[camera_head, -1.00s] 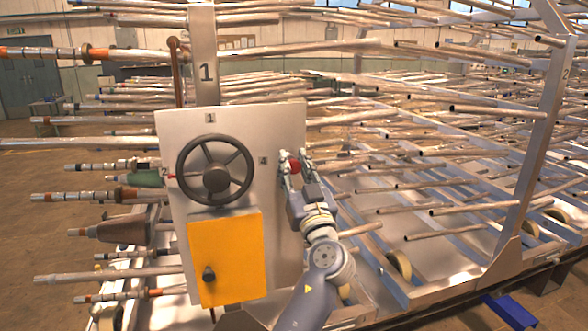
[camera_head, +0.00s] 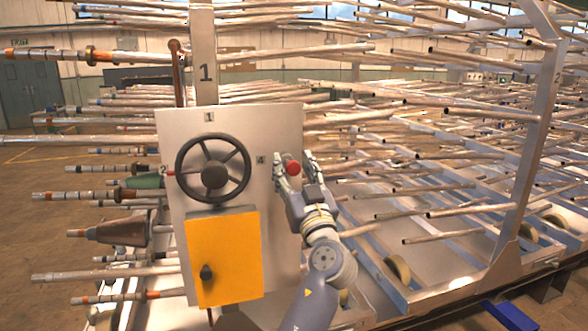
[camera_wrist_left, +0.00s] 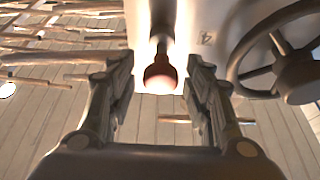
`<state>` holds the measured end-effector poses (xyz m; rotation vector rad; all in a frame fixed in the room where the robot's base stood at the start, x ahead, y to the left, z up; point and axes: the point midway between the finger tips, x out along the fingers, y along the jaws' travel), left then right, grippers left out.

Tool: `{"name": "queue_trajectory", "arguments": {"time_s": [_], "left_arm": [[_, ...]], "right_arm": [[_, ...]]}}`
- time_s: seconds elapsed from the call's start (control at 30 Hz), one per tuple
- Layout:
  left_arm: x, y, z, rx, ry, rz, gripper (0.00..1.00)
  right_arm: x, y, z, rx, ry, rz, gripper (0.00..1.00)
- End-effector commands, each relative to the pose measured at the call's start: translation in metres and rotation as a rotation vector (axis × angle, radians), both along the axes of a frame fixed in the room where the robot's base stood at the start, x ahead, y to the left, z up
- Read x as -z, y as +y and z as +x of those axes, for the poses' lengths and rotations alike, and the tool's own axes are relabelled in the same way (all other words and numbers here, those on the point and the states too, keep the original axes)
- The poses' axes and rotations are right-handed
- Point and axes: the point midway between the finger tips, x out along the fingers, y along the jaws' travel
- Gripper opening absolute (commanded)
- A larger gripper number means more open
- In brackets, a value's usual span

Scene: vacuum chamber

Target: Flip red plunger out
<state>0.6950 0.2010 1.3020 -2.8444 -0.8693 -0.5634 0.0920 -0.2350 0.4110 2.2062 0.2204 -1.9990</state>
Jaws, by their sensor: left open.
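The red plunger (camera_head: 292,168) sticks out from the right part of the upright grey panel (camera_head: 180,125), beside the number 4. My left gripper (camera_head: 294,160) is open, with one finger on each side of the plunger. In the left wrist view the plunger's round red end (camera_wrist_left: 160,74) shows between the two fingers of the left gripper (camera_wrist_left: 160,78). Gaps show on both sides, so the fingers do not touch it there. The plunger's shaft runs back to the bright panel. My right gripper is not in view.
A dark handwheel (camera_head: 213,168) sits on the panel left of the plunger. A yellow box (camera_head: 232,258) with a black knob (camera_head: 206,272) is below it. Racks of metal rods (camera_head: 450,150) fill the space behind and to the right.

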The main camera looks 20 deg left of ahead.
Motion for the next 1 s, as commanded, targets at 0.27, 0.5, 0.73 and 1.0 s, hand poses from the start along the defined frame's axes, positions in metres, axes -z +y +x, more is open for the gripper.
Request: {"name": "queue_trajectory", "arguments": {"time_s": [0.27, 0.5, 0.73, 1.0], "left_arm": [[-0.025, 0.000, -0.001, 0.000, -0.006, -0.002, 0.47], [-0.072, 0.000, 0.000, 0.000, -0.005, -0.003, 0.47], [-0.097, 0.000, 0.000, 0.000, -0.001, -0.001, 0.47], [-0.100, 0.000, 0.000, 0.000, 0.001, 0.000, 0.47]], "right_arm": [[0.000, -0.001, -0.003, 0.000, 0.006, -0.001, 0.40], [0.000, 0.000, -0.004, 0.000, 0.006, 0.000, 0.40], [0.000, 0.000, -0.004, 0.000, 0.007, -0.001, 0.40], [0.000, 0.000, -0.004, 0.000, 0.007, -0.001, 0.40]]}}
